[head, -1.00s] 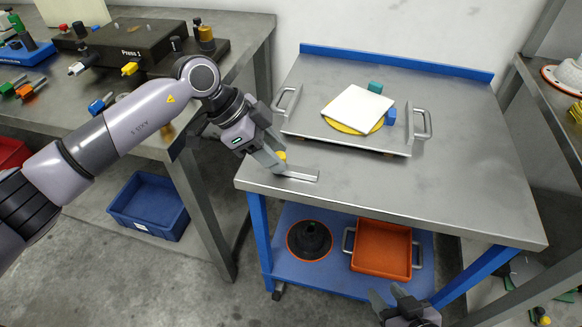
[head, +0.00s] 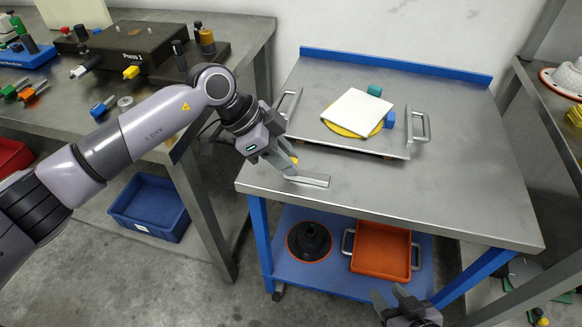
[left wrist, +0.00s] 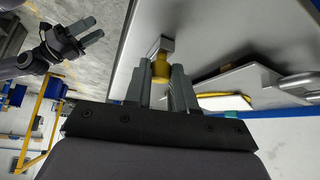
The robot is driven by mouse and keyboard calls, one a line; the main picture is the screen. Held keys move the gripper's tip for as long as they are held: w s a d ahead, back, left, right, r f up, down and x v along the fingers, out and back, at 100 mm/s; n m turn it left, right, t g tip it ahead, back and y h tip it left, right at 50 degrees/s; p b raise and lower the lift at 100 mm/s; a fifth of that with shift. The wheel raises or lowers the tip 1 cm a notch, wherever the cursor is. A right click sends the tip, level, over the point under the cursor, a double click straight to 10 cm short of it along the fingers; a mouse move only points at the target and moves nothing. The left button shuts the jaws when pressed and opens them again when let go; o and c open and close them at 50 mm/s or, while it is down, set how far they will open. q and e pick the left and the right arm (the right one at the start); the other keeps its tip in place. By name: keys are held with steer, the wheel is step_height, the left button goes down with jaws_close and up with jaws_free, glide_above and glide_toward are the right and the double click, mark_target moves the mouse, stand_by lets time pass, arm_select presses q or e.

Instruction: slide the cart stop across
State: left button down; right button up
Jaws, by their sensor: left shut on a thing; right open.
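The cart stop (head: 313,181) is a flat grey metal bar with a yellow knob (head: 293,160), lying at the front left of the cart's steel top (head: 450,195). My left gripper (head: 287,167) is shut on the yellow knob. In the left wrist view the knob (left wrist: 160,68) sits between the two fingers (left wrist: 159,88), and the bar's end (left wrist: 165,45) shows beyond it. My right gripper (head: 387,294) is open and empty, low in front of the cart; it also shows in the left wrist view (left wrist: 92,31).
A metal tray (head: 320,133) with two handles stands behind the stop, bearing a white square sheet (head: 357,111) over a yellow disc, with blue and teal blocks. An orange bin (head: 381,252) is on the lower shelf. The bench (head: 60,110) is at the left.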

mark_target(330, 178)
arm_select(q)
steer(key=shift+s+d+p, duration=0.25)
steer(key=shift+d, duration=0.6)
steer(key=shift+s+d+p, duration=0.2)
steer(key=shift+d+p, duration=0.05)
steer(key=shift+d, duration=0.65)
steer(key=shift+s+d+p, duration=0.25)
steer(key=shift+d, duration=0.6)
arm_select(e)
steer(key=shift+r, duration=0.85)
arm_select(q)
steer(key=shift+s+d, duration=0.15)
steer(key=shift+d, duration=0.25)
arm_select(e)
steer(key=shift+r, duration=0.2)
arm_select(q)
steer(key=c, duration=0.9)
jaws_free()
steer(key=shift+o, duration=0.2)
arm_select(e)
steer(key=shift+a, duration=0.1)
arm_select(q)
steer(key=shift+v, duration=3.55)
arm_select(e)
steer(key=shift+s+d+f, duration=0.25)
steer(key=shift+d+f, duration=0.1)
steer(key=shift+f, duration=0.2)
